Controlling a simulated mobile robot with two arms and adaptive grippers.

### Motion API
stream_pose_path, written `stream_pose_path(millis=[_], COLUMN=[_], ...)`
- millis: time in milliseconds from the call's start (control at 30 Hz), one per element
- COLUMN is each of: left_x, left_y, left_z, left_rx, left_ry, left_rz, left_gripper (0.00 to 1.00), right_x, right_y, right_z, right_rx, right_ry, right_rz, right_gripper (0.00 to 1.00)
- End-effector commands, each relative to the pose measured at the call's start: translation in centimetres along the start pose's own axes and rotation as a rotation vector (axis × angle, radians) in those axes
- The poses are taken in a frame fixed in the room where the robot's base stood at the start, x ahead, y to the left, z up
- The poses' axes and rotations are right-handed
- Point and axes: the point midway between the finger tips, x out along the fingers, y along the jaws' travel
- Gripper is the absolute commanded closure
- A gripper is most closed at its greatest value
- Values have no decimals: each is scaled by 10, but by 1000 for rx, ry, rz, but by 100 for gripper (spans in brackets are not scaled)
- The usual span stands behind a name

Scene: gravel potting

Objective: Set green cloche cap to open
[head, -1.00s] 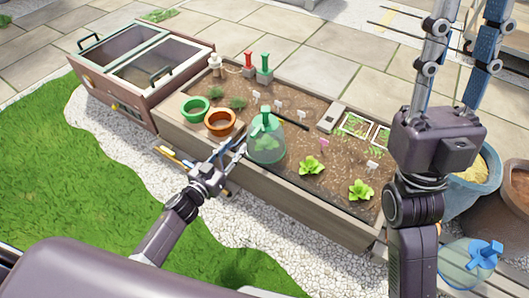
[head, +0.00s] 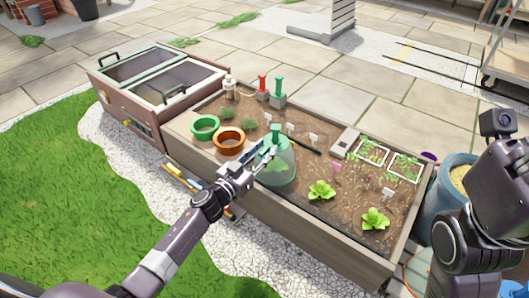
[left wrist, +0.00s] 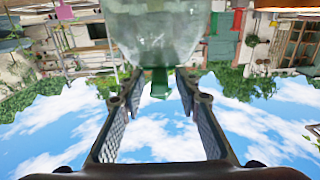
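The clear green cloche (head: 275,168) stands upright on the soil near the front edge of the planter bed. Its green cap (head: 276,133) is on top. My left gripper (head: 264,158) is at the cloche's near left side, close below the cap in the picture. In the left wrist view, the cloche (left wrist: 155,30) appears upside down at the top. Its cap (left wrist: 158,82) shows between the two spread fingers (left wrist: 156,95), with gaps on both sides. Whether the cap is open or shut cannot be told. My right arm shows at the right edge; its fingers are out of view.
Green (head: 205,127) and orange (head: 229,141) pots sit left of the cloche. Red (head: 263,87) and green (head: 279,92) handled tools stand behind. Lettuce plants (head: 321,190) grow to the right. A cold frame (head: 158,78) stands at left, a blue pot (head: 447,190) at right.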

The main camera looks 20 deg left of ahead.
Motion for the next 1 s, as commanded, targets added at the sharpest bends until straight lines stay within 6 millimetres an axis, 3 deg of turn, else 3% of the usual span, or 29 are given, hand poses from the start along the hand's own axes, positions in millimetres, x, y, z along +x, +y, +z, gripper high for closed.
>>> stream_pose_path(millis=[267,567,1000], left_x=[2,2,2], left_y=[0,0,0], left_z=[-1,0,0], left_rx=[-1,-1,-1], left_ry=[0,0,0], left_rz=[0,0,-5], left_gripper=[70,100,100], right_x=[1,1,1], right_y=[0,0,0], right_z=[0,0,0], right_rx=[0,0,0], right_ry=[3,3,3], right_rz=[-1,-2,-1], right_gripper=[68,68,68])
